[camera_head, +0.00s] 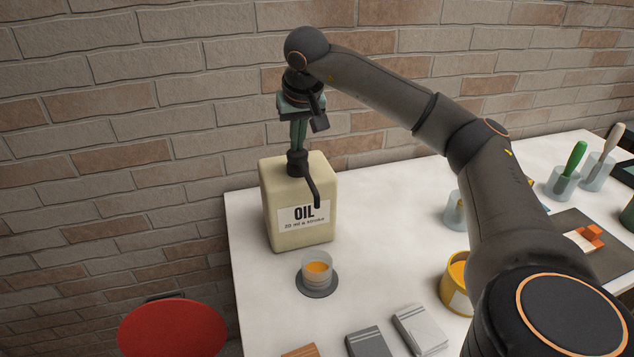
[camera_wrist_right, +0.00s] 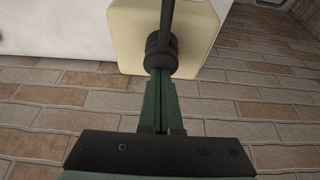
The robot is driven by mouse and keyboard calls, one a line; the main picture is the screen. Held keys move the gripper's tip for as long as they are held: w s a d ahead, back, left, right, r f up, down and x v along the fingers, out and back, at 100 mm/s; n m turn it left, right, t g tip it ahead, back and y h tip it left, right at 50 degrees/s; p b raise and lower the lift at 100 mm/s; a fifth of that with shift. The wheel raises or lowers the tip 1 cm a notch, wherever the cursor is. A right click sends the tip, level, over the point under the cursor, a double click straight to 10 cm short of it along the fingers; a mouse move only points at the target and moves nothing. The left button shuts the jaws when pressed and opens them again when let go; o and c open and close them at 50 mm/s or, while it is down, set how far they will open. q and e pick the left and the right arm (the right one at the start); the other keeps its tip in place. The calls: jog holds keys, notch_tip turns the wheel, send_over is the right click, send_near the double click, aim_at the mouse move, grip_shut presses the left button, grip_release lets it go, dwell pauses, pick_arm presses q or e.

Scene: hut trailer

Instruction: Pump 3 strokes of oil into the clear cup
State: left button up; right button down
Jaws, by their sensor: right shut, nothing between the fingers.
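The cream oil container (camera_head: 283,215) stands upright at the table's back left corner, labelled "OIL, 20 ml a stroke". Its black pump head (camera_head: 297,160) has a spout (camera_head: 314,190) curving down towards the front right. My right gripper (camera_head: 298,146) points straight down with its shut fingertips at the top of the pump head; nothing is between them. The right wrist view shows the green fingers together (camera_wrist_right: 162,85) over the black pump top (camera_wrist_right: 161,60). The clear cup (camera_head: 317,272) stands on a dark round coaster (camera_head: 316,286) below the spout and holds some orange oil. My left gripper is not in view.
A yellow container (camera_head: 456,285) stands at the right, partly behind my arm. Grey blocks (camera_head: 420,330) lie at the front. Cups with brushes (camera_head: 563,182) stand at the back right. A red round seat (camera_head: 172,328) is left of the white table.

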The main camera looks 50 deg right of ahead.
jog(key=shift+r+p, duration=1.05)
jog(key=shift+r, duration=1.15)
notch_tip(320, 180, up, 6)
dwell(0.4)
